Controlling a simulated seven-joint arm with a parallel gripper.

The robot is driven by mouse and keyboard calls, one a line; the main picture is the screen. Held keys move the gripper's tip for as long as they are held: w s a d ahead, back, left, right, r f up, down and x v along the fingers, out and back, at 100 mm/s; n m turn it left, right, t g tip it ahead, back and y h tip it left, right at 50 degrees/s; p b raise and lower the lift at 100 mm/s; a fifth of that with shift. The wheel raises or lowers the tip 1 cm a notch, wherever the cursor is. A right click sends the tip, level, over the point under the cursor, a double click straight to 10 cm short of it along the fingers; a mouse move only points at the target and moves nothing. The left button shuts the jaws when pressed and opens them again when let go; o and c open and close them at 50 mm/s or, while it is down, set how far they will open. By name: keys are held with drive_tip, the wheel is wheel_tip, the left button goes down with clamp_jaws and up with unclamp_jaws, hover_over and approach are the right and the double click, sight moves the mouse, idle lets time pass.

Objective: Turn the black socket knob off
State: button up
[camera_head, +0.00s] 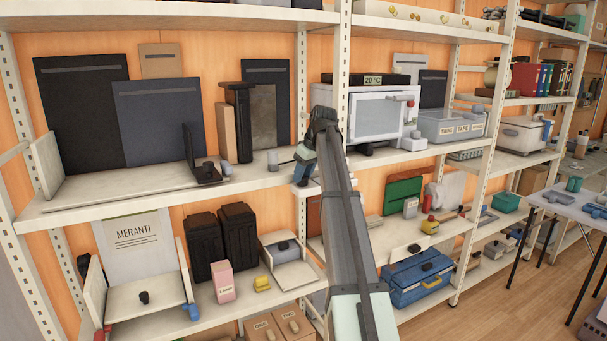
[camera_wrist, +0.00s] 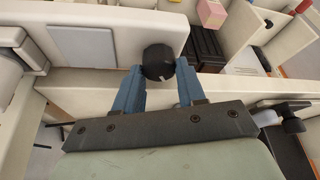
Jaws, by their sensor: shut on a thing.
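The black socket knob (camera_wrist: 158,58) shows in the wrist view as a round black knob with a small pale mark near its lower edge. It sits at a white board (camera_wrist: 100,35) that carries a flat grey plate. My gripper (camera_wrist: 158,76) has its two blue fingers on either side of the knob, shut on it. In the head view my gripper (camera_head: 303,168) is at the front edge of the middle shelf, pointing down. I cannot make out the knob there; my gripper and arm cover that spot.
A white oven-like box (camera_head: 377,118) stands right of my arm, with a clear bin (camera_head: 450,125) beyond it. A small grey cylinder (camera_head: 273,160) stands left of my gripper. The lower shelf holds black canisters (camera_head: 238,232), a pink carton (camera_head: 222,281) and a blue toolbox (camera_head: 415,280).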

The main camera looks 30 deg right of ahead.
idle(0.4)
drive_tip(key=o, duration=1.1)
drive_tip(key=shift+c, duration=0.2)
drive_tip(key=v, duration=1.4)
drive_tip(key=shift+w, duration=0.1)
